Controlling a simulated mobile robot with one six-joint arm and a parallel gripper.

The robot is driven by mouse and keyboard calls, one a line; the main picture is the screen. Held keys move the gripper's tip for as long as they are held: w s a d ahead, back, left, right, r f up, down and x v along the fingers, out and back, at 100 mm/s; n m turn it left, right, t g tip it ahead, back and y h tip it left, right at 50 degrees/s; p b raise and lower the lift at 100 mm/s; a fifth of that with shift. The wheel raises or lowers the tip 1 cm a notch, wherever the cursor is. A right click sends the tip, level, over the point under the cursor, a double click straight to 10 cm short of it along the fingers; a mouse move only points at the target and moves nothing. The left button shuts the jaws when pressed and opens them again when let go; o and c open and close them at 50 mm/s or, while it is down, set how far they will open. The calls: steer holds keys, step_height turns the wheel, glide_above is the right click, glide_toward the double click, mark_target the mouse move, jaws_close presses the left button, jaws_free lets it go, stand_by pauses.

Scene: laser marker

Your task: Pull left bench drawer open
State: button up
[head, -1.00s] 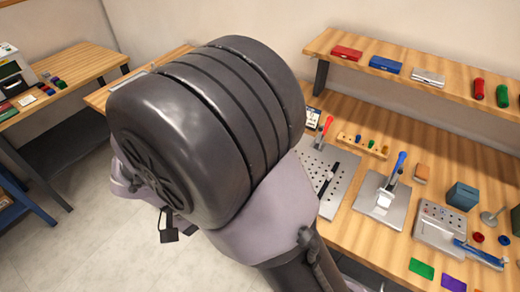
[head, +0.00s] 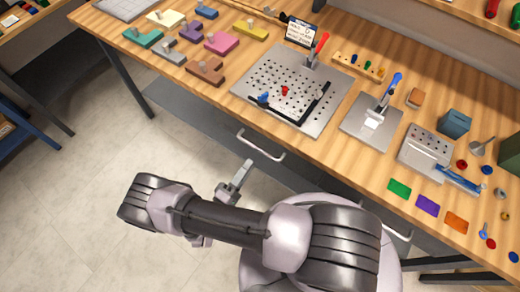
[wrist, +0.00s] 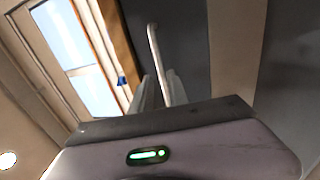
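The left bench drawer (head: 205,115) is a dark grey front under the wooden bench top and looks shut. Its pale bar handle (head: 261,147) sticks out from it. My gripper (head: 246,168) is just in front of and below this handle in the head view. In the wrist view, the handle (wrist: 153,50) runs down to the gap between the fingers of my gripper (wrist: 162,90). The fingers look apart, one on each side of the bar. I cannot tell whether the bar is inside the gap or just beyond it.
A second drawer handle (head: 398,236) is farther right, partly behind my arm. The bench top (head: 340,165) holds a perforated plate (head: 318,115), coloured blocks, a small press (head: 372,122) and coloured cards. A bench leg (head: 125,80) stands at left. The floor (head: 75,190) in front is clear.

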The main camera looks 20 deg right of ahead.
mark_target(260, 150)
steer(key=x, duration=0.7)
steer(key=shift+b, duration=0.35)
jaws_close()
stand_by(0.9)
